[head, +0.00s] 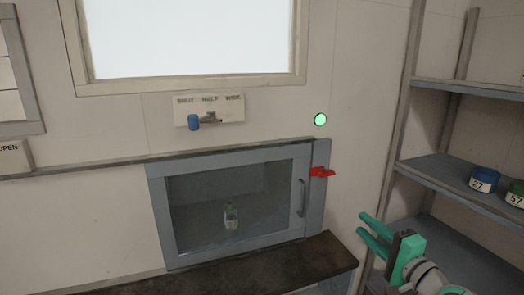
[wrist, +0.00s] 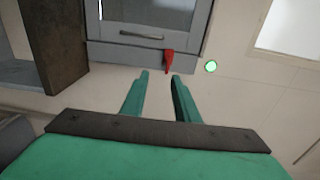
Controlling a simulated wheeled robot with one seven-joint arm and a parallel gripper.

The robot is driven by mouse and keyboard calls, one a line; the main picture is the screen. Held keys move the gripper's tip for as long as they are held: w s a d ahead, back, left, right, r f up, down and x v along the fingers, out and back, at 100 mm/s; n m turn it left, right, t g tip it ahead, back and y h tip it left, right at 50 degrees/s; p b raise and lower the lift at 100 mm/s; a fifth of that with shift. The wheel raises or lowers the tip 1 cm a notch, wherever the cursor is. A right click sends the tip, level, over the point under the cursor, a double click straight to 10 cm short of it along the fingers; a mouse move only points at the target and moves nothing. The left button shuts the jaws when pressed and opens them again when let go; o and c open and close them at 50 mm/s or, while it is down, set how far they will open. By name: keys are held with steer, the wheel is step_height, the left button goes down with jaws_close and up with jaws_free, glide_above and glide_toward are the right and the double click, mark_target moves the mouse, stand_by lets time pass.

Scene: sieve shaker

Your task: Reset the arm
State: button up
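My gripper (head: 372,232) is at the lower right in the head view, in front of the shelving and to the right of the cabinet. Its two green fingers are apart with nothing between them; they also show in the wrist view (wrist: 159,76). The wrist view looks toward the cabinet's red latch (wrist: 168,62) and handle (wrist: 141,36), past the fingertips. In the head view the red latch (head: 321,172) sits on the frame right of the closed glass door (head: 232,200). I cannot tell the exact gap between fingers and latch.
A small bottle (head: 231,216) stands behind the glass. A dark ledge (head: 250,265) juts out below the door. Shelves (head: 440,170) with labelled jars (head: 485,179) stand at the right.

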steer(key=s+a+f+g+h, duration=0.1)
steer(key=s+a+f+h, duration=0.1)
steer(key=f, duration=0.9)
steer(key=s+a+f+h, duration=0.1)
steer(key=a+f+h, duration=0.15)
steer(key=f, duration=0.85)
steer(key=s+a+f+n+g+h, duration=0.1)
steer(key=s+a+f, duration=0.3)
steer(key=s+f, duration=0.25)
steer(key=s+a+f+n+h, duration=0.1)
steer(key=s+a+f, duration=0.2)
steer(key=s+f, duration=0.3)
steer(key=s+a+f+n, duration=0.2)
steer(key=s+a+n, duration=0.15)
steer(key=s, duration=0.45)
steer(key=s+a+f+n, duration=0.25)
steer(key=s+a, duration=0.25)
steer(key=s, duration=0.3)
steer(key=s+a+r+n, duration=0.3)
steer(key=s, duration=0.4)
steer(key=s+a+r+n, duration=0.3)
steer(key=s+a, duration=0.1)
steer(key=s, duration=0.4)
steer(key=shift+a+r+y, duration=0.25)
steer(key=shift+r+y, duration=0.1)
steer(key=shift+y, duration=0.1)
